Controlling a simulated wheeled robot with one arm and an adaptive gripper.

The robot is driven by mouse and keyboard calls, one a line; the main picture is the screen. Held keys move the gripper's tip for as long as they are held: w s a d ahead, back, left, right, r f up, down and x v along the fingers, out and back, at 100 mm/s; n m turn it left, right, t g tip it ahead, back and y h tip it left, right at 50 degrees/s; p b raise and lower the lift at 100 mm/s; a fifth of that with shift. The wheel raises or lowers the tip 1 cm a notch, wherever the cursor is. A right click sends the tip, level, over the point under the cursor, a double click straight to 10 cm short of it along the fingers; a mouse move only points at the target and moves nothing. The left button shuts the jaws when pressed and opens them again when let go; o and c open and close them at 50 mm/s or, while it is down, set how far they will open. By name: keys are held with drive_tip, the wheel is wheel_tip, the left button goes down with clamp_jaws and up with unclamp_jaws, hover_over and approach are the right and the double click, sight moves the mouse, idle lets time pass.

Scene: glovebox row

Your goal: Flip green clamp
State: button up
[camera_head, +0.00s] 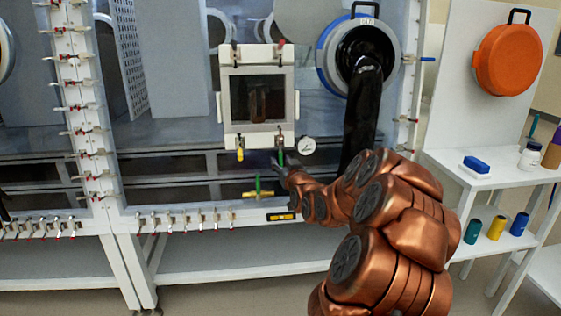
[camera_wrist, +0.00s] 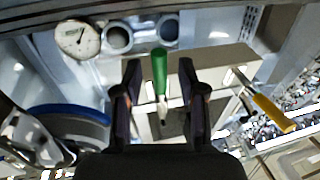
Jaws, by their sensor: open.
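The green clamp (camera_head: 281,156) hangs below the lower edge of the small framed door (camera_head: 234,105) on the glovebox front. Its green handle also shows in the wrist view (camera_wrist: 159,68), in the gap between my fingers, with its metal part below it. My gripper (camera_wrist: 160,75) is open, with one finger on each side of the handle. I cannot tell whether either finger touches it. In the head view my gripper (camera_head: 281,165) is small and dark at the clamp, partly hiding it.
A yellow clamp (camera_head: 240,154) hangs left of the green one; it also shows in the wrist view (camera_wrist: 273,113). A round gauge (camera_head: 307,146) is close on the right. A glove port (camera_head: 324,55) with a black glove is right.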

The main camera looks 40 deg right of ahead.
drive_tip(key=shift+x, duration=0.85)
drive_tip(key=shift+c, duration=0.3)
clamp_jaws()
